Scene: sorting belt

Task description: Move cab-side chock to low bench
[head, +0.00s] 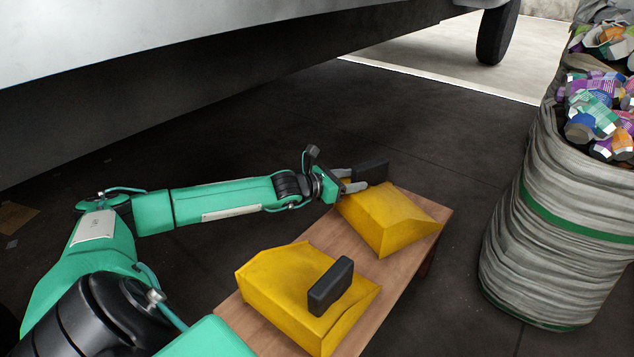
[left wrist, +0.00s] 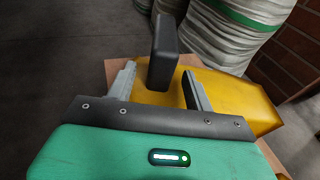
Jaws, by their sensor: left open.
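Two yellow wedge chocks with black upright handles rest on the low wooden bench (head: 297,252). The far chock (head: 388,222) sits at the bench's far end, and the near chock (head: 290,290) at its near end. My left gripper (head: 353,180) is at the far chock's black handle (head: 371,173). In the left wrist view its open fingers (left wrist: 158,88) stand on either side of that handle (left wrist: 163,52), with the yellow body (left wrist: 235,98) beneath. I cannot tell whether a finger touches it. My right gripper is not in view.
A tall pale sack (head: 555,215) with a green band, full of crushed cans, stands right of the bench. A large pale vehicle body (head: 200,40) overhangs the back left, with a dark tyre (head: 496,35) behind. Dark floor lies clear between bench and sack.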

